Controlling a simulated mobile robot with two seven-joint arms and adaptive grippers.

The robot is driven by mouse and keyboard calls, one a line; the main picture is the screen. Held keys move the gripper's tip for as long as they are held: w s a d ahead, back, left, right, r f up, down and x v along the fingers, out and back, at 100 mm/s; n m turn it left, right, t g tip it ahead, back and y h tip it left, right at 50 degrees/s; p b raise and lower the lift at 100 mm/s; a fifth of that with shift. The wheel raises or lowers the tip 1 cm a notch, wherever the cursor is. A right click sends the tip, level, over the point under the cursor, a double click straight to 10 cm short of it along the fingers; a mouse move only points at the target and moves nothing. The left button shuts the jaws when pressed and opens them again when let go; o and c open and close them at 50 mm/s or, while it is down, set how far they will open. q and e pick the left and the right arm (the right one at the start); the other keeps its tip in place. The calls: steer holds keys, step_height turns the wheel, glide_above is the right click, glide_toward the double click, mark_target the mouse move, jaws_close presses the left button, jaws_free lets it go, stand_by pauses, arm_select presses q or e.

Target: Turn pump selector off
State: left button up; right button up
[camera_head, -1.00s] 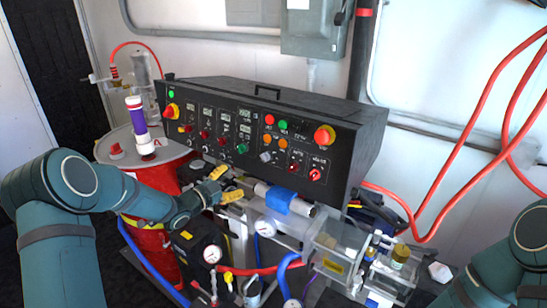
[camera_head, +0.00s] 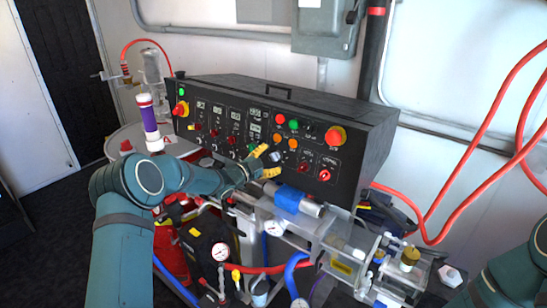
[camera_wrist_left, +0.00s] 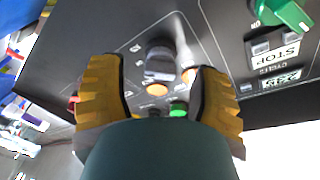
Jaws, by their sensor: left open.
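The black control panel (camera_head: 345,165) carries several selector knobs; I cannot read which label is the pump selector. A grey selector knob (camera_head: 277,156) sits low on the panel's middle, just right of my left gripper (camera_head: 266,161). My left gripper has yellow fingers and is open and empty, facing the panel. In the left wrist view, the grey knob (camera_wrist_left: 160,62) shows between and beyond the open fingers (camera_wrist_left: 160,90), with no clear contact. A green knob (camera_wrist_left: 285,14) lies outside them at the upper right. My right gripper is out of view.
A blue-banded cylinder (camera_head: 290,199) and clear box (camera_head: 345,250) stand below the panel. A red emergency-stop button (camera_head: 336,136) and red selectors (camera_head: 324,175) are to the right. Red hoses (camera_head: 470,190) hang at the right. A purple-and-white tube (camera_head: 151,122) stands on the left drum.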

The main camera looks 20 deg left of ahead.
arm_select(q)
steer(key=shift+x, duration=0.9)
jaws_close()
